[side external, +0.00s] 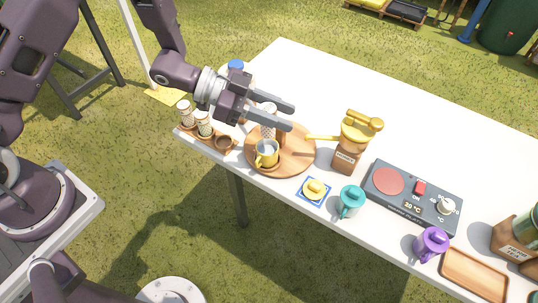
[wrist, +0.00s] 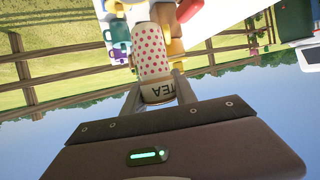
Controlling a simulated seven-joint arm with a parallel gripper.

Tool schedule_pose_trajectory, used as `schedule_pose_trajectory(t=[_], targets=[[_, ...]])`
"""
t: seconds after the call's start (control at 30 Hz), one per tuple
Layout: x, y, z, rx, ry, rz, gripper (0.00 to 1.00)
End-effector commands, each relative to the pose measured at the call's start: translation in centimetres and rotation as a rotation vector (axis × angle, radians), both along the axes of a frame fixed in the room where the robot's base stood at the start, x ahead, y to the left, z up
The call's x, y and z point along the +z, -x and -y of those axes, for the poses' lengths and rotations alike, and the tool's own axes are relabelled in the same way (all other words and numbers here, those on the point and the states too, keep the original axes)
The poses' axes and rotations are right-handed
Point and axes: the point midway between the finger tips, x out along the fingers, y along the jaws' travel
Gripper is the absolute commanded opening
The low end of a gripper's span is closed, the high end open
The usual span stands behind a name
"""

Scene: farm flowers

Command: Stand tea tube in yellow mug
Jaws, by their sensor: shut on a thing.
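The tea tube (wrist: 152,50) is white with red dots and has a cream band lettered TEA. My gripper (side external: 291,117) is shut on it near the lettered end, which also shows in the wrist view (wrist: 157,88). In the side view the tube (side external: 268,132) looks roughly upright, partly hidden by the fingers. The yellow mug (side external: 266,158) stands on a round wooden board (side external: 296,163), just below the tube in the picture. The tube's lower end appears at or just behind the mug's rim; I cannot tell whether it is inside.
A honey dispenser (side external: 347,150) stands right of the board. Left is a wooden rack (side external: 208,138) with small jars. In front are a yellow piece on a blue coaster (side external: 314,190) and a teal mug (side external: 350,200). A hot plate (side external: 413,195) and purple mug (side external: 431,243) are farther right.

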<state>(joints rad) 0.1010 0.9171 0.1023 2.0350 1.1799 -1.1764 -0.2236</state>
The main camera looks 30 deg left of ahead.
Motion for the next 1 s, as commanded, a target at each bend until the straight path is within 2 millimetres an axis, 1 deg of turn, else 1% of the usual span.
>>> schedule_pose_trajectory(t=[0.03, 0.1, 0.27, 0.3, 0.4, 0.43, 0.5, 0.73, 0.97, 1.0], targets=[[-1.4, 0.2, 0.1, -0.007, -0.003, -0.008, 0.00], [-3.1, 0.2, 0.1, -0.007, -0.003, -0.007, 0.00], [-5.8, 0.2, 0.1, -0.005, -0.002, -0.005, 0.00], [-6.8, 0.2, 0.0, -0.005, -0.003, -0.005, 0.00], [-8.6, 0.2, 0.0, -0.004, -0.002, -0.004, 0.00], [-9.0, 0.2, 0.0, -0.005, -0.003, -0.003, 0.00], [-9.4, 0.1, 0.0, -0.004, -0.002, -0.001, 0.00], [-9.4, 0.1, 0.0, -0.003, -0.002, 0.000, 0.00], [-10.0, 0.1, 0.0, -0.002, -0.002, -0.001, 0.00], [-10.0, 0.1, 0.0, -0.002, -0.002, -0.001, 0.41]])
